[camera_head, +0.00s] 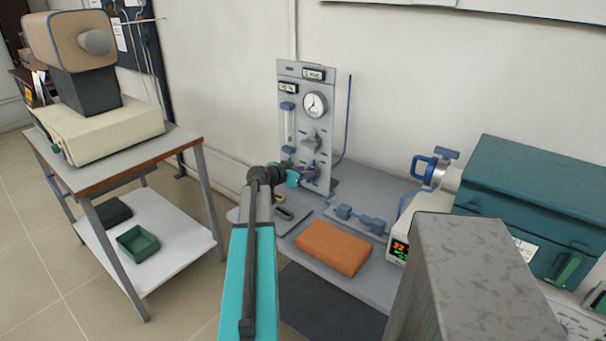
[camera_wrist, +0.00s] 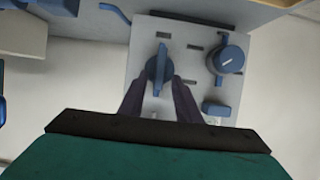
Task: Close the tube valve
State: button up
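A grey upright panel (camera_head: 323,105) stands against the wall, with a round gauge, a flow tube and knobs. My arm reaches from the front to its lower part; my gripper (camera_head: 309,173) is small and partly hidden there. In the wrist view, my gripper (camera_wrist: 158,88) has its two dark fingers apart, one on either side of a blue valve handle (camera_wrist: 158,68) on a grey plate. The handle points along the fingers. Small gaps seem to show beside it; contact is unclear. A blue round knob (camera_wrist: 230,58) sits to its right. No label shows which one is the tube valve.
An orange block (camera_head: 333,247) and blue fittings (camera_head: 361,218) lie on the grey bench. A teal furnace (camera_head: 535,190) with a blue-handled fitting (camera_head: 437,168) stands at the right. A cart (camera_head: 170,160) with a cream device stands at the left.

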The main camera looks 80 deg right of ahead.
grip_shut()
jog(key=w+f+n+g+b, duration=0.1)
jog(key=n+g+b, duration=0.1)
jog(key=n+b, duration=0.1)
jog(key=d+n+g+b, duration=0.1)
jog(key=n+g+b, duration=0.2)
jog(key=n, duration=0.3)
jog(key=w+f+n+g+b, duration=0.1)
jog(key=n+g+b, duration=0.1)
jog(key=n+b, duration=0.2)
jog(key=shift+w+d+f+n, duration=0.3)
dwell(0.9)
jog(key=shift+g, duration=0.3)
